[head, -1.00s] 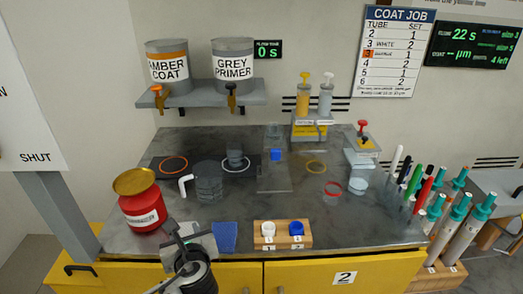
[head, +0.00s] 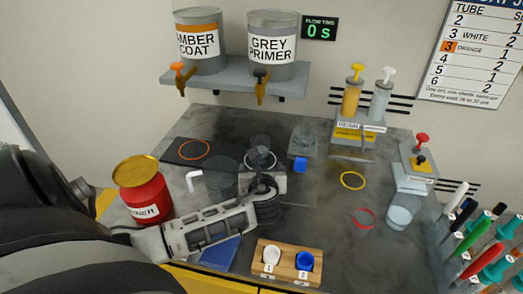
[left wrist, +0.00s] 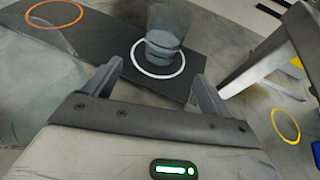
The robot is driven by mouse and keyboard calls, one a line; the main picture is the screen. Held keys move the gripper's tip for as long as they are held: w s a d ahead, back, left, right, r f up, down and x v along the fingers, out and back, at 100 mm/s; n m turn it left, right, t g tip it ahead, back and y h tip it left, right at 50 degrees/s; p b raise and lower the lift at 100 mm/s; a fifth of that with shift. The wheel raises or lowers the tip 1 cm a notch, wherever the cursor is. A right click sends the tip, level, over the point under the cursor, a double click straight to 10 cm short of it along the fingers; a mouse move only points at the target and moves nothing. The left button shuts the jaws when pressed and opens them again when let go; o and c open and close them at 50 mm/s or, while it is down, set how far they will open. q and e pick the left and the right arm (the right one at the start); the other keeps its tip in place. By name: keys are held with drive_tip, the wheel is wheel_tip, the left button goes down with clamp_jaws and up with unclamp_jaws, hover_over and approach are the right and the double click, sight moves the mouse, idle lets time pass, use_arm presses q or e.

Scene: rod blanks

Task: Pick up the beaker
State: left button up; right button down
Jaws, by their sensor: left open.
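A dark see-through beaker (left wrist: 164,42) stands upright inside a white ring (left wrist: 137,62) on a black mat. In the head view the beaker (head: 260,157) is partly hidden behind my left gripper (head: 263,183). In the left wrist view my left gripper (left wrist: 155,85) is open and empty, its two fingers spread wide. The beaker is ahead of the gap between the fingers, apart from both. My right gripper is not in view.
A larger dark see-through vessel (head: 220,182) with a white handle stands left of the gripper. A red tin (head: 146,192) is further left. A wooden block with caps (head: 288,262) lies at the front. A pump stand (head: 357,130) is behind right.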

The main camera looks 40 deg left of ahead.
sight(260, 152)
use_arm(q)
drive_tip(key=w+a, duration=0.2)
drive_tip(key=shift+w+a, duration=0.35)
drive_tip(key=shift+w, duration=0.05)
drive_tip(key=b+x, duration=0.1)
drive_tip(key=x, duration=0.4)
drive_tip(key=shift+w+a+f, duration=0.1)
drive_tip(key=shift+w+a, duration=0.15)
drive_tip(key=shift+w, duration=0.1)
drive_tip(key=c, duration=1.2)
